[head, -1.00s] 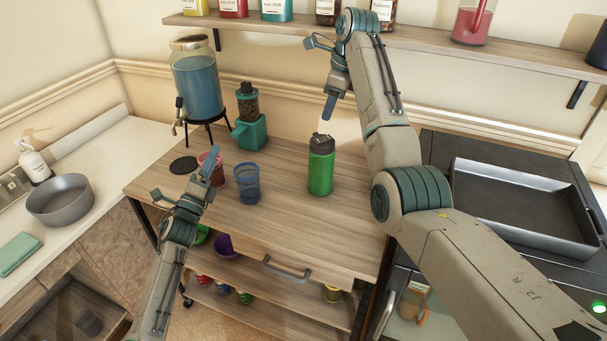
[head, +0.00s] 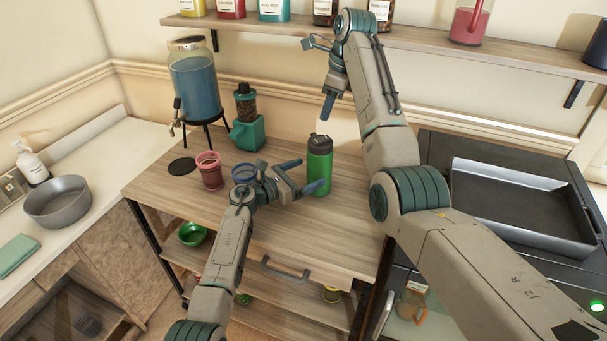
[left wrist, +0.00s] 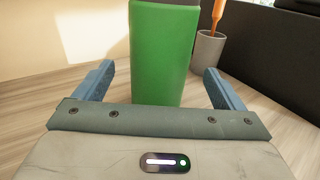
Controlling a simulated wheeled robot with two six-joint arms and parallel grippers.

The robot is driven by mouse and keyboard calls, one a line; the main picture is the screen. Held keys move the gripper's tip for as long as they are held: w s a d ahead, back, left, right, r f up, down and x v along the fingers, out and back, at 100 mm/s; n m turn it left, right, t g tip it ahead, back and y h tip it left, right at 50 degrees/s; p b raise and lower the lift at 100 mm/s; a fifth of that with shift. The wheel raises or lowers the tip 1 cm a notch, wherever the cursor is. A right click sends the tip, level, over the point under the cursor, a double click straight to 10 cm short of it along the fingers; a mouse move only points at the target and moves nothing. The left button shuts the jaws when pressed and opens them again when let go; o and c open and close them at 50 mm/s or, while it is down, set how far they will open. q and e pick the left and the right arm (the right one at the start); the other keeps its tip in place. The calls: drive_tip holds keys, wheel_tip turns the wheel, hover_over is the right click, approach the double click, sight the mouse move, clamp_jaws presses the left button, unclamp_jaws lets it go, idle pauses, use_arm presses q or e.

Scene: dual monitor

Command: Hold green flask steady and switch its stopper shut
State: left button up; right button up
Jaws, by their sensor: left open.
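The green flask (head: 319,172) stands upright on the wooden table. Its dark lid (head: 320,143) has a small part sticking up on top; whether the stopper is open is too small to tell. My left gripper (head: 303,176) is open at the flask's left side, with its fingers pointing at the flask.
A blue cup (head: 244,172) is partly hidden behind my left gripper. A pink cup (head: 209,172), a teal grinder (head: 247,132) and a blue drink dispenser (head: 195,85) stand further left. A metal tray (head: 525,205) lies at the right. The table front is clear.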

sight(324, 165)
use_arm(q)
drive_tip(key=shift+x, duration=3.55)
